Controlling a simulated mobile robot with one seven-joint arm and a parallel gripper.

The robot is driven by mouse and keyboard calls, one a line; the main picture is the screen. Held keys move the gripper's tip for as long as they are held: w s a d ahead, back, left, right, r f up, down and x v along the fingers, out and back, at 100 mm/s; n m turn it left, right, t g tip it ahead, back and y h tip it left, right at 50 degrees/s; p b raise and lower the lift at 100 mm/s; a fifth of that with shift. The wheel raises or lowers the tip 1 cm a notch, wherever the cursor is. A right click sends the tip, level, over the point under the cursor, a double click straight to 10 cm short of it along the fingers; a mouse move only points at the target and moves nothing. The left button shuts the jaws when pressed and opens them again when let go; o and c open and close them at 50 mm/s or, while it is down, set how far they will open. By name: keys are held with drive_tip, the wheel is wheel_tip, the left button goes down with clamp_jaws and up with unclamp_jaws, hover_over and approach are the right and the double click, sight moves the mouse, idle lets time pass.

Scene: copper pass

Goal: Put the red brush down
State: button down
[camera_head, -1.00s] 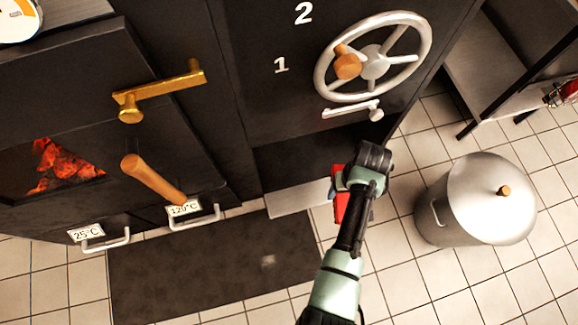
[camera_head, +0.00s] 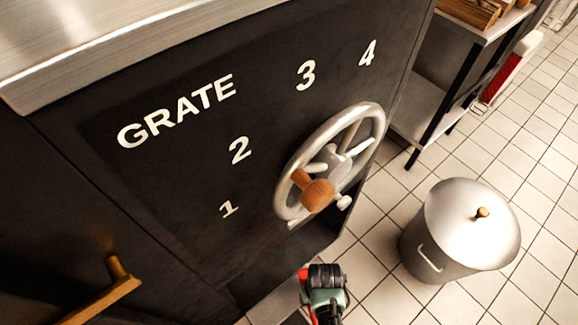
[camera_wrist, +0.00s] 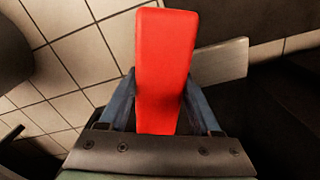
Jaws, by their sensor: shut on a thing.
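The red brush (camera_wrist: 163,60) is held upright in the wrist picture as a plain red block; no bristles show. My gripper (camera_wrist: 162,104) is shut on it, with one blue finger against each side. In the head view my gripper (camera_head: 325,290) is at the bottom edge, below the hand wheel, and only a small red part of the brush (camera_head: 303,275) shows beside it. The wrist hides the rest. The brush appears above the tiled floor; whether it touches anything below, I cannot tell.
A lidded steel pot (camera_head: 460,235) stands on the tiles to the right. The grate wheel (camera_head: 335,165) with its wooden knob juts from the dark stove front (camera_head: 130,190). A pale metal plate (camera_wrist: 222,62) lies beyond the brush. A shelf (camera_head: 425,100) stands behind. Tiles around the pot are clear.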

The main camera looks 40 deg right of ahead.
drive_tip(key=w+a+f+b, duration=0.1)
drive_tip(key=a, duration=0.1)
drive_tip(key=w+a+b, duration=0.2)
drive_tip(key=w+a+f+b, duration=0.1)
drive_tip(key=w+a, duration=0.1)
drive_tip(key=shift+w+a+f+b, duration=0.15)
drive_tip(key=shift+a+f+b, duration=0.15)
drive_tip(key=shift+a, duration=0.05)
wheel_tip(320, 180, down, 4)
drive_tip(key=b, duration=0.3)
drive_tip(key=shift+f+b, duration=0.1)
drive_tip(key=shift+b, duration=0.2)
drive_tip(key=shift+w+a+f+b, duration=0.1)
drive_tip(key=shift+f+b, duration=0.15)
drive_tip(key=shift+b, duration=0.3)
drive_tip(key=shift+r, duration=0.1)
drive_tip(key=shift+c, duration=0.4)
unclamp_jaws()
